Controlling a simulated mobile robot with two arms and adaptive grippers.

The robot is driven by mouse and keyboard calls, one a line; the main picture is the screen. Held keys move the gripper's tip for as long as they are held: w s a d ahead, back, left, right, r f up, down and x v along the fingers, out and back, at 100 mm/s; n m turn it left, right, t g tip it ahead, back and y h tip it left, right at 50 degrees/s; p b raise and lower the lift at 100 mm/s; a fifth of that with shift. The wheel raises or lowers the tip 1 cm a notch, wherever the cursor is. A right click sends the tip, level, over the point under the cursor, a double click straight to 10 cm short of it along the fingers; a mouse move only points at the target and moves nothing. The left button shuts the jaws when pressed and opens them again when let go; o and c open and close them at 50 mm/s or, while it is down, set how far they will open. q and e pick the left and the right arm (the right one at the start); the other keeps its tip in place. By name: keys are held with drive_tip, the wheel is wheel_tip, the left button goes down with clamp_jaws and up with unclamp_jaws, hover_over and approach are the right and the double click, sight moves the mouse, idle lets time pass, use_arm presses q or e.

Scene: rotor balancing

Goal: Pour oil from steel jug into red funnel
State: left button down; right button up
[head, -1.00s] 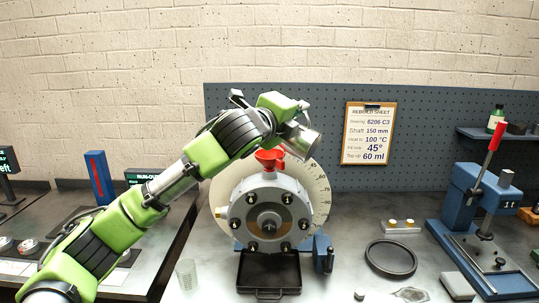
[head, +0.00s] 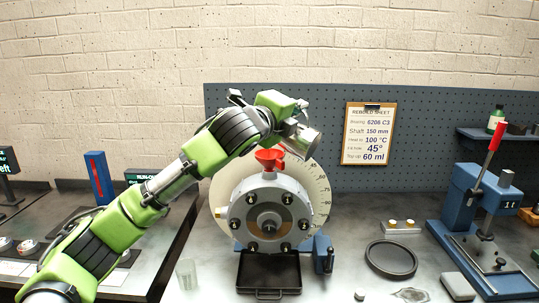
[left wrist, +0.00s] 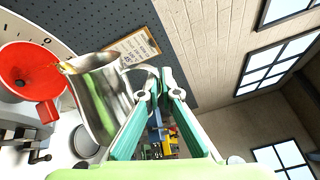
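The steel jug (left wrist: 98,95) is tilted in the left wrist view, with its lip over the red funnel (left wrist: 30,72). A small streak of yellowish oil (left wrist: 62,67) shows at the lip. My left gripper (left wrist: 158,82) has its teal fingers at the jug's handle side and holds the jug. In the head view the jug (head: 301,140) hangs from the left arm's end, just above and right of the red funnel (head: 269,158). The left fingers are mostly hidden there. The funnel stands upright on top of the grey round housing (head: 243,205). My right gripper is not in view.
A black tray (head: 268,288) lies below the housing, and a clear beaker (head: 187,273) stands to its left. A rebuild sheet (head: 369,133) hangs on the pegboard behind.

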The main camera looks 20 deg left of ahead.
use_arm(q)
drive_tip(key=shift+r, duration=0.1)
drive_tip(key=m+p, duration=0.1)
drive_tip(key=d+m+p, duration=0.2)
drive_tip(key=p, duration=0.1)
drive_tip(key=shift+s+d+f, duration=0.35)
drive_tip(key=shift+f, duration=0.2)
idle(0.4)
